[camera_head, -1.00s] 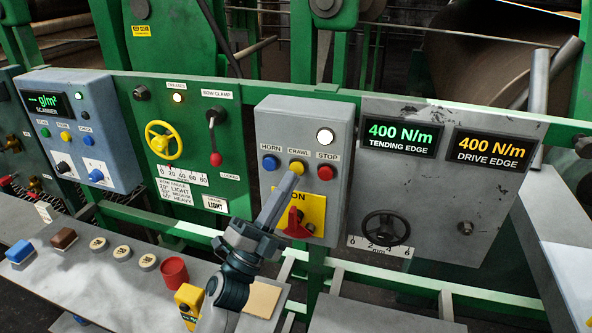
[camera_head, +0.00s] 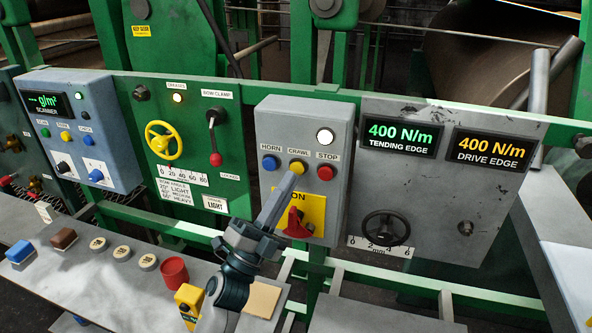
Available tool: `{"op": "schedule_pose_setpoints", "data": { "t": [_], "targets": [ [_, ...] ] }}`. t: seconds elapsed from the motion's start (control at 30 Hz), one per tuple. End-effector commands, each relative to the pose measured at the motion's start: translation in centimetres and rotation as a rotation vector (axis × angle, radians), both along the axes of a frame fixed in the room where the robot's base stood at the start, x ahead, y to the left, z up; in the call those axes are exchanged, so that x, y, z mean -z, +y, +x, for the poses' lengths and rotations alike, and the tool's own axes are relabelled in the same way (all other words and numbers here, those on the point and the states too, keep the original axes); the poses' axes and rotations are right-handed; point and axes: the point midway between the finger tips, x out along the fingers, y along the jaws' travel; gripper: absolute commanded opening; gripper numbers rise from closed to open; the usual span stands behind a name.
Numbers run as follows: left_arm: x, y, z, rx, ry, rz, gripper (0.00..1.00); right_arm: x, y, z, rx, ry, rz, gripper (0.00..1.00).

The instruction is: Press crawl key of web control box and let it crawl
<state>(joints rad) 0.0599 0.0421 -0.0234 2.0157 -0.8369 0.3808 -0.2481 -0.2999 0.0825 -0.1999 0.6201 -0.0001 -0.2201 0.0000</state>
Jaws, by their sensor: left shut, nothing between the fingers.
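The grey web control box (camera_head: 335,118) stands in the middle of the green frame. It carries a blue HORN key (camera_head: 269,162), a yellow CRAWL key (camera_head: 297,167) and a red STOP key (camera_head: 326,173). A round white lamp (camera_head: 325,136) above them is lit. Below is a red rotary switch (camera_head: 296,224) on a yellow ON plate, partly hidden by my arm. My left gripper (camera_head: 291,178) is shut and empty, with its tip at the lower edge of the CRAWL key. I cannot tell whether it touches. My right gripper is out of view.
A grey panel with 400 N/m displays (camera_head: 399,135) and a black handwheel (camera_head: 386,229) is to the right. A green panel with a yellow handwheel (camera_head: 163,140) and a red-knobbed lever (camera_head: 215,158) is to the left. A lower desk holds a red cylinder (camera_head: 173,270) and blocks.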

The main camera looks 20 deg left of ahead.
Motion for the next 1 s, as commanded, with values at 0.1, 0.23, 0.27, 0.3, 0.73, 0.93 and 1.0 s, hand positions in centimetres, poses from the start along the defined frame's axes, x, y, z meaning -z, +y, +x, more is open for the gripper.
{"op": "schedule_pose_setpoints", "data": {
  "t": [0.1,0.23,0.27,0.3,0.73,0.93,1.0],
  "targets": [
    [0.00,0.00,0.00,0.000,0.000,0.000,0.00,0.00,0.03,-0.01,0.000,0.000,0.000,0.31],
    [0.00,0.00,0.00,0.000,0.000,0.000,0.00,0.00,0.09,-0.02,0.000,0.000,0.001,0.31],
    [0.00,0.00,0.00,0.000,0.000,0.000,0.00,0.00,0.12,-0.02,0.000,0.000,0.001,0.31],
    [0.00,0.00,0.00,0.000,0.000,0.000,0.00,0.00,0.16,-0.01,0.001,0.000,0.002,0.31],
    [-0.03,-0.01,0.75,0.000,-0.001,-0.001,0.00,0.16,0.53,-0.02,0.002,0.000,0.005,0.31],
    [-0.03,-0.02,0.86,0.000,0.000,0.000,0.00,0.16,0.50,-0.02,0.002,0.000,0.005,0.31],
    [-0.03,-0.03,0.85,0.000,0.000,0.000,0.00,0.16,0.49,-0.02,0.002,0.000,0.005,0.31]
  ]
}}
